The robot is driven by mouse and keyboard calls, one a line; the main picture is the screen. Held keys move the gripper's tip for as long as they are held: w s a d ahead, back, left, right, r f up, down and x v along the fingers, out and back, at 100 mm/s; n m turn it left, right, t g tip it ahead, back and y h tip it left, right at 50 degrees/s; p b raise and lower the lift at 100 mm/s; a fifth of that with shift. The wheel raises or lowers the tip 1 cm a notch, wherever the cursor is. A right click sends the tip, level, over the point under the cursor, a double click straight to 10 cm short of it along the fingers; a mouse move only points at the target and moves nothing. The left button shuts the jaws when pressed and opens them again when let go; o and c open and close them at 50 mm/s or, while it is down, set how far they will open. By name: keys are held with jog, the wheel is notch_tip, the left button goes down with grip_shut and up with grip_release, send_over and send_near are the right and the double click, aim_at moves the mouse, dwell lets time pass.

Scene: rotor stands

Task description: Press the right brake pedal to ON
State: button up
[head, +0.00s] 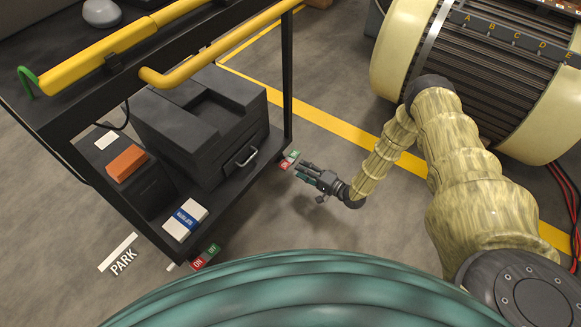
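The black cart (262,152) stands at left, with red and green ON/OFF brake markings at two lower corners. The farther marking (289,160), on the right in the picture, shows red nearer and green farther. The nearer marking (206,257) has a red ON part and a green OFF part. My gripper (299,171) is low, just right of the farther marking, its fingers pointing left toward it. The two fingers look parted with nothing between them. I cannot tell whether they touch the pedal. The pedal bodies and their tilt are too small or hidden to make out.
The cart has a yellow handle bar (215,50) and carries a dark case (205,120), an orange block (127,163) and a white-blue box (185,219). A large ribbed drum (480,75) stands at upper right. Clear floor lies between cart and drum, crossed by yellow lines (335,122).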

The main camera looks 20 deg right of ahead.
aim_at(290, 157)
jog(key=w+d+f+y+b, duration=0.1)
jog(key=d+f+b, duration=0.1)
jog(key=d+f, duration=0.15)
jog(key=b+x, duration=0.1)
jog(key=x, duration=0.2)
jog(key=b+x, duration=0.1)
jog(key=x, duration=0.1)
jog(key=r+b+x, duration=0.1)
jog(key=x, duration=0.2)
jog(key=shift+w+a+f, duration=0.1)
jog(key=shift+w+a, duration=0.05)
jog(key=shift+w, duration=0.2)
jog(key=shift+x, duration=0.95)
jog(key=shift+r, duration=0.2)
jog(key=shift+c, duration=0.4)
grip_shut()
